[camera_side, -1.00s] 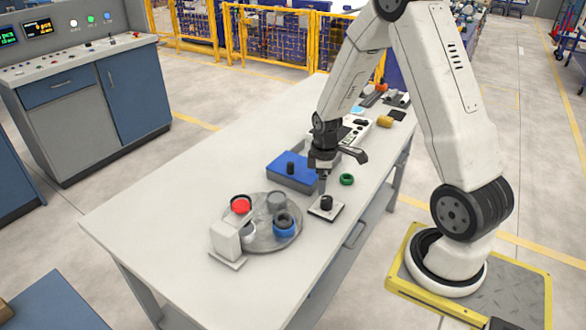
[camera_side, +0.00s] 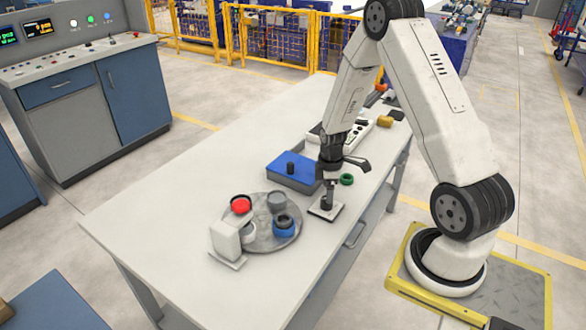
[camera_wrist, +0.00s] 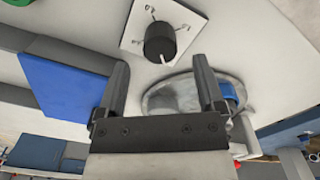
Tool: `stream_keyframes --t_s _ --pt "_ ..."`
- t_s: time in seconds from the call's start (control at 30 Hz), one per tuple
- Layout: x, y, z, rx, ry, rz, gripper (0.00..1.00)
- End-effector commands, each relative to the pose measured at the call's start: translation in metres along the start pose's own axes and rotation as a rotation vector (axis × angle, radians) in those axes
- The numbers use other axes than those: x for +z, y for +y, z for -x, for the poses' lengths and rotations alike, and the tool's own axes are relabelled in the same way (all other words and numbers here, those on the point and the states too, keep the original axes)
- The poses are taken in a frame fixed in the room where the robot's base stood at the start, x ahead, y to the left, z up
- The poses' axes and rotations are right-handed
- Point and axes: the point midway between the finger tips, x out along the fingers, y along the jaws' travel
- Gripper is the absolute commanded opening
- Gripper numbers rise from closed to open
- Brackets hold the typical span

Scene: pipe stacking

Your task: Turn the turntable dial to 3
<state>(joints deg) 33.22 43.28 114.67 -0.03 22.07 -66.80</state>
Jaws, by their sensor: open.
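The dial is a black round knob (camera_side: 326,204) on a white square plate (camera_side: 316,213) near the table's front edge. In the wrist view the knob (camera_wrist: 160,44) has a pale pointer line on its lower side; the marks on the plate (camera_wrist: 184,14) are too small to read. My gripper (camera_side: 328,186) is directly above the knob, pointing down. In the wrist view its open fingers (camera_wrist: 159,72) are apart and empty, with the knob just beyond the tips, between their lines. The grey turntable (camera_side: 262,242) carries grey and blue ring-shaped parts; it is partly hidden behind my fingers in the wrist view.
A blue-topped box (camera_side: 285,174) with a black knob stands behind the dial. A green ring (camera_side: 347,179) lies to the right. The table's front left is clear.

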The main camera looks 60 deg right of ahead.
Motion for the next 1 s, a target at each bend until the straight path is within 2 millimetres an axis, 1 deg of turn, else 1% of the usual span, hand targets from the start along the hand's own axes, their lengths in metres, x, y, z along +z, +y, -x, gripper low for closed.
stream_keyframes --t_s 0.03,0.2,0.4,0.6,0.87,0.9,0.97,1.0 --pt "0.0 0.0 -0.006 -0.001 -0.001 0.0 0.87" --pt "0.0 0.0 -0.025 0.0 0.0 0.0 0.87" --pt "0.0 0.0 -0.039 0.001 0.0 0.0 0.87" --pt "0.0 0.0 -0.045 0.002 0.001 0.0 0.87" --pt "0.0 0.0 -0.046 0.002 0.001 0.0 0.87" --pt "0.0 0.0 -0.046 0.002 0.001 0.0 0.75" --pt "0.0 0.0 -0.046 0.002 0.001 0.0 0.56" --pt "0.0 0.0 -0.046 0.002 0.001 0.0 0.43"
